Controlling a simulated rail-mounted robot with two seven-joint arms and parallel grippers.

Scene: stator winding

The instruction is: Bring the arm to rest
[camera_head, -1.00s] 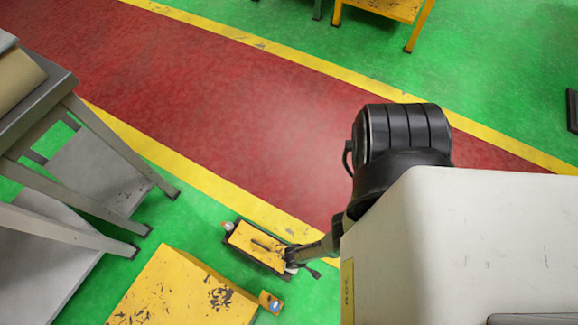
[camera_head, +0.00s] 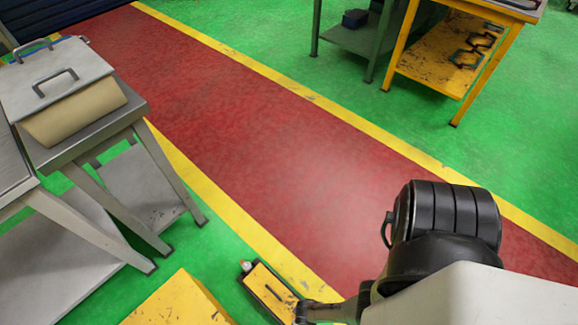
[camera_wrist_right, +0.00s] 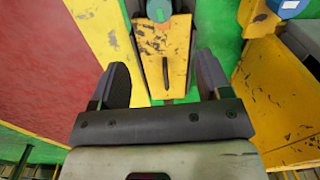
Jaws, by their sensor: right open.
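My right gripper (camera_wrist_right: 163,80) is open in the right wrist view, with its two dark fingers spread apart. Nothing is held between them. Beyond the fingers is a worn yellow surface with a dark slot; I cannot tell how far off it is. In the head view my arm (camera_head: 445,220), with black ringed joint and white housing, fills the lower right corner. No gripper shows clearly there, and my left gripper is not in view.
A grey metal table (camera_head: 92,135) with a lidded box (camera_head: 55,75) stands at the left. A yellow table (camera_head: 440,70) stands at the top right, beside a green-grey bench (camera_head: 355,45). The red walkway (camera_head: 240,150) between yellow lines is clear.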

